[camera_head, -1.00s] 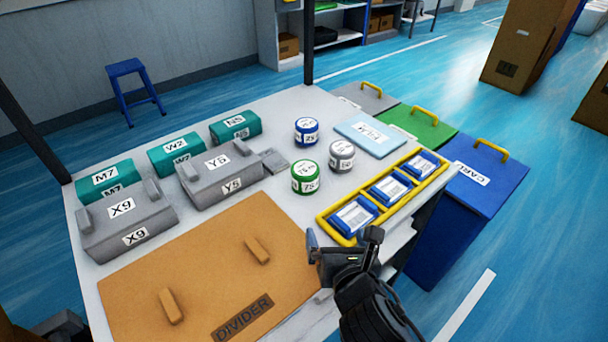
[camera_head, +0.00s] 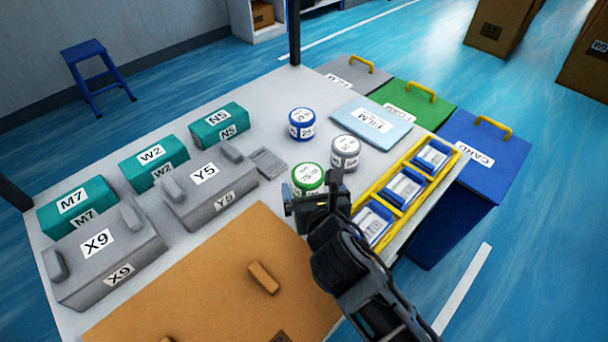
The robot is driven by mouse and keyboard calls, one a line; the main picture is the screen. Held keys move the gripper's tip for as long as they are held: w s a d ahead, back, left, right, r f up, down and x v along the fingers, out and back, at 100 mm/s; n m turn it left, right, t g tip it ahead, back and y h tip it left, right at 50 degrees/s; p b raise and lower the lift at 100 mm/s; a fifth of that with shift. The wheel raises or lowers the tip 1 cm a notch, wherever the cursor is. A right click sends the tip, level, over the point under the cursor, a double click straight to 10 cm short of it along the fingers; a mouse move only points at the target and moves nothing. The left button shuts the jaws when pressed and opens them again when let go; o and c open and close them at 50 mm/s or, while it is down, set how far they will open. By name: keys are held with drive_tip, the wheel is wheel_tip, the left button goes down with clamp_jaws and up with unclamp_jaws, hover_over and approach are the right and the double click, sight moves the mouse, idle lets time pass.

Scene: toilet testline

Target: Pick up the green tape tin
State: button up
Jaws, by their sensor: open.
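The green tape tin (camera_head: 307,176) is a round tin with a white label and a green rim. It stands upright on the white table, its lower part partly hidden by my gripper. My gripper (camera_head: 312,196) is open and empty, just in front of the tin in the picture. I cannot tell whether its fingers touch the tin. A grey tin (camera_head: 345,152) stands close behind it to the right, and a blue tin (camera_head: 302,124) stands farther back.
The yellow tray (camera_head: 398,203) with blue-and-white packs lies right of my arm. Grey boxes (camera_head: 208,190) and teal boxes (camera_head: 68,204) stand left. An orange divider board (camera_head: 215,283) lies in front. A light blue film pack (camera_head: 372,122) lies behind. Lidded bins (camera_head: 484,150) flank the table.

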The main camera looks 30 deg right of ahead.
sight(307, 175)
drive_tip(key=x, duration=0.6)
drive_tip(key=shift+w+d+f, duration=0.15)
drive_tip(key=shift+w+f, duration=0.05)
drive_tip(key=shift+w, duration=0.05)
drive_tip(key=shift+c, duration=0.2)
drive_tip(key=c, duration=1)
drive_tip(key=shift+c, duration=0.6)
drive_tip(key=shift+r, duration=0.15)
